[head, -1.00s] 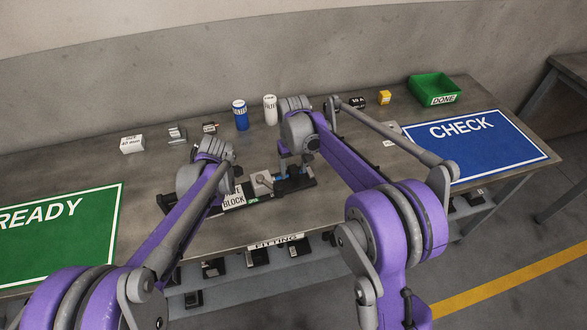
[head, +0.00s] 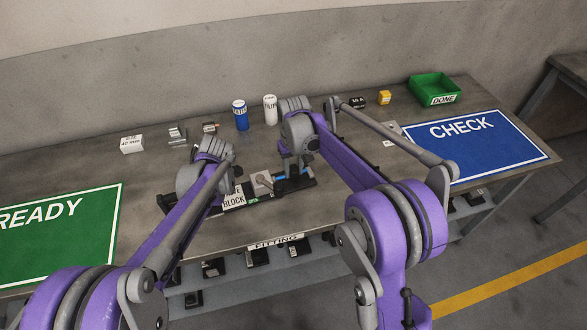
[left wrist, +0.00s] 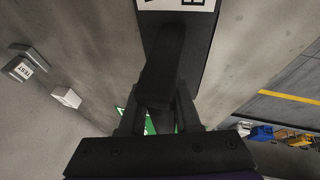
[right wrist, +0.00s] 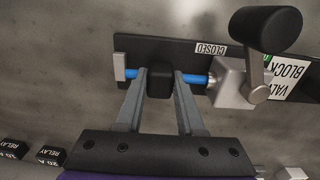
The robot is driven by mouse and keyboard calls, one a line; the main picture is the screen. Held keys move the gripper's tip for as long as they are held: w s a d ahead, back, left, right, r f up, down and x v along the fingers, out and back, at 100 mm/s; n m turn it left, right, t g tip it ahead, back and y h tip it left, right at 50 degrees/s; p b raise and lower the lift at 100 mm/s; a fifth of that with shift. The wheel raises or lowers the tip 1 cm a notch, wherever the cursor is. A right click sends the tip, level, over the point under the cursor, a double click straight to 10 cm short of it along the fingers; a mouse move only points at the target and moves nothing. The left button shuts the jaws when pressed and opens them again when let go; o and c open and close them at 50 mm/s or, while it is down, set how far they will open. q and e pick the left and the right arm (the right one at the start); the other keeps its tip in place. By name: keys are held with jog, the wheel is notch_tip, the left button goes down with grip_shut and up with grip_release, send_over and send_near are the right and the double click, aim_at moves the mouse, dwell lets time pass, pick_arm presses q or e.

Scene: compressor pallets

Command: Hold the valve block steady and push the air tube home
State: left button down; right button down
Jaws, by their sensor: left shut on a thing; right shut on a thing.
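The valve block (right wrist: 232,84) is a light metal block on a black base plate, with a lever ending in a black knob (right wrist: 265,30). The blue air tube (right wrist: 193,79) runs along the plate, its right end at the block's side. My right gripper (right wrist: 162,77) is shut on a black grip (right wrist: 159,83) around the tube. My left gripper (left wrist: 160,100) is shut on a black bar (left wrist: 166,65) at the plate's labelled end. In the head view the block (head: 262,182) sits between both grippers; the left fingertips are hidden there. How deep the tube sits cannot be told.
A green READY mat (head: 60,235) lies left and a blue CHECK mat (head: 470,150) right. Blue (head: 240,115) and white (head: 270,109) cans, small boxes and a green DONE bin (head: 434,85) stand along the back. Small relays (right wrist: 50,155) lie near the right gripper.

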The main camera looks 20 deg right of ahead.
dwell(0.9)
jog(key=shift+s+a, duration=0.2)
jog(key=shift+a, duration=1.85)
jog(key=c, duration=0.5)
grip_release()
